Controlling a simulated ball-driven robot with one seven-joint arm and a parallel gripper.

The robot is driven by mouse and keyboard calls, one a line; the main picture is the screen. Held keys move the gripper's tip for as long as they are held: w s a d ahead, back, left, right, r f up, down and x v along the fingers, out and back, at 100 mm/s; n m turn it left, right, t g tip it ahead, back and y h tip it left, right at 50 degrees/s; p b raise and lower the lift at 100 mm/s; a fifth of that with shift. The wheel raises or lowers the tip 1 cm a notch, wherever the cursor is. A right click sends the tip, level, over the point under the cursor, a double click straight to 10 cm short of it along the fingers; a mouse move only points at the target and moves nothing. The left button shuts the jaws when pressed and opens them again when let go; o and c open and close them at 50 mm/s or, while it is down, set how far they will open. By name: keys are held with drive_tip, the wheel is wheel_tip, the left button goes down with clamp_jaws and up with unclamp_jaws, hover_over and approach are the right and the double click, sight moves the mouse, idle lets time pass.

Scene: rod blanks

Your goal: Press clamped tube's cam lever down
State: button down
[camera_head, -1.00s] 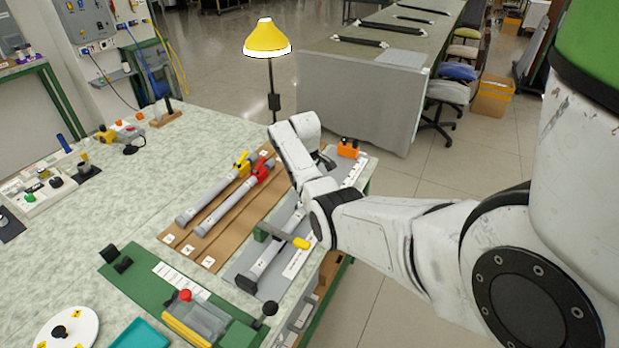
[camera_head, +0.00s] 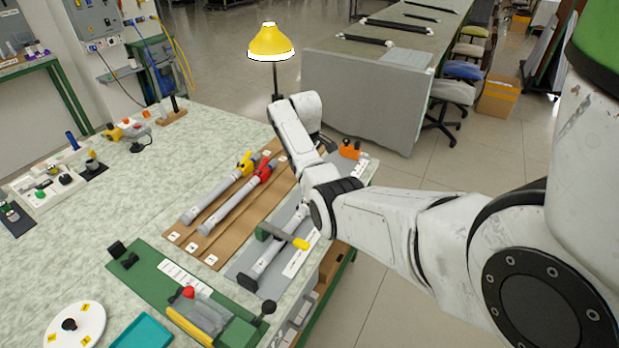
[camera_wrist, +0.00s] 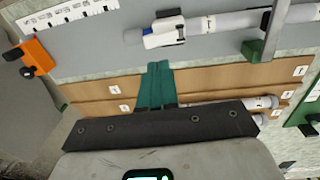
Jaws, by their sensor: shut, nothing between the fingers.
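The clamped grey tube (camera_head: 266,261) lies in a fixture on a grey plate at the table's right edge, partly hidden by my arm. A green clamp with a yellow handle (camera_head: 300,243) crosses it. In the wrist view the tube (camera_wrist: 220,23) runs along the top, with the green clamp (camera_wrist: 254,50) at right. Its cam lever (camera_wrist: 162,33) is a white piece with a dark blue end on the tube; I cannot tell its tilt. My gripper (camera_wrist: 157,66) is shut and empty, its green fingertips below the lever in the picture. The head view hides the fingertips behind my arm.
Two tubes with a yellow lever (camera_head: 244,162) and a red lever (camera_head: 263,171) lie on a brown rack beside the fixture. An orange block (camera_wrist: 36,58) stands near the tube's far end. A green fixture (camera_head: 150,276) and a lamp (camera_head: 269,42) stand nearby.

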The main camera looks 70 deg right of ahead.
drive_tip(key=r, duration=0.1)
drive_tip(key=d+r, duration=0.1)
drive_tip(key=r, duration=0.1)
drive_tip(key=d+r+b, duration=0.1)
drive_tip(key=r, duration=0.1)
drive_tip(key=shift+s+r, duration=0.25)
drive_tip(key=shift+s, duration=0.1)
idle(0.3)
